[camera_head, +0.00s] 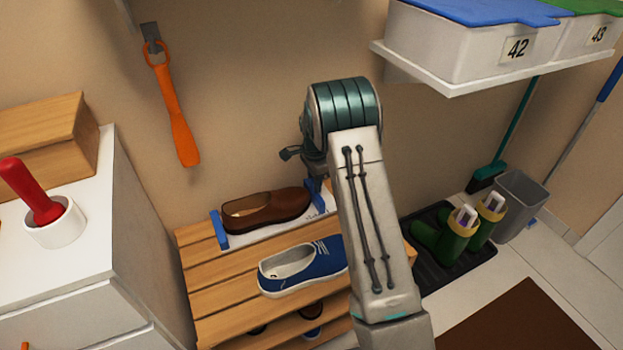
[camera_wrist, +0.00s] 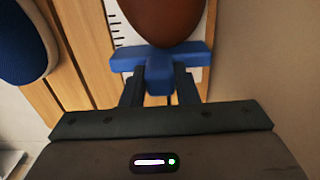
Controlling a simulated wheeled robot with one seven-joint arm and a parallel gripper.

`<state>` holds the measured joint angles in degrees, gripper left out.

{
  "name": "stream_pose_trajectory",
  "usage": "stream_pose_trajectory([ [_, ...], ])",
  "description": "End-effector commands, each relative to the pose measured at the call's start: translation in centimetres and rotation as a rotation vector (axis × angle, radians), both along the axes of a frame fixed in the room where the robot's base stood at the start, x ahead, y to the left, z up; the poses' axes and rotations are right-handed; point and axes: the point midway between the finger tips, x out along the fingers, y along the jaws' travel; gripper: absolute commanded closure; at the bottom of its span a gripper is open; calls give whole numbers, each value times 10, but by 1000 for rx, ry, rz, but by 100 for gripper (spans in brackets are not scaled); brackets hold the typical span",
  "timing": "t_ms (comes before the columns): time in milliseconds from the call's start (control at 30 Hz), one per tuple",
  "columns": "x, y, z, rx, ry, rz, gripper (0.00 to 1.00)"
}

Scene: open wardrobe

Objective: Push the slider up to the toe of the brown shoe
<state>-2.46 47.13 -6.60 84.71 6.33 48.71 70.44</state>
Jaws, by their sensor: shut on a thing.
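The brown shoe (camera_head: 266,210) lies on a white measuring board (camera_head: 262,234) on top of the wooden rack, with a blue stop (camera_head: 219,229) at its heel end on the left. The blue slider (camera_head: 317,195) stands at the right, toe end, partly hidden by my arm. My gripper (camera_wrist: 159,84) is shut on the slider's tab in the wrist view. There the slider's crossbar (camera_wrist: 190,55) lies right at the rounded toe of the brown shoe (camera_wrist: 165,18). I cannot tell whether they touch.
A blue shoe (camera_head: 300,266) sits in front on the slatted wooden rack (camera_head: 222,301). An orange shoehorn (camera_head: 174,115) hangs on the wall. Green boots (camera_head: 452,238) stand on a dark tray at the right, below a shelf with boxes (camera_head: 470,45).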

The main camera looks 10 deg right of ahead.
Motion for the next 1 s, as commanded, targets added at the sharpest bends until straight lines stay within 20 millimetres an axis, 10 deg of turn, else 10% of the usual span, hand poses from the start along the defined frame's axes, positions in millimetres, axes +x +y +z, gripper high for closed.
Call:
stream_pose_trajectory([
  [233,2,-2,2,3,-8,-2,100],
  [267,2,-2,2,2,-8,-2,64],
  [333,2,-1,1,2,-8,-1,51],
  [667,1,0,5,1,-5,2,51],
  [1000,2,0,71,1,-9,1,51],
])
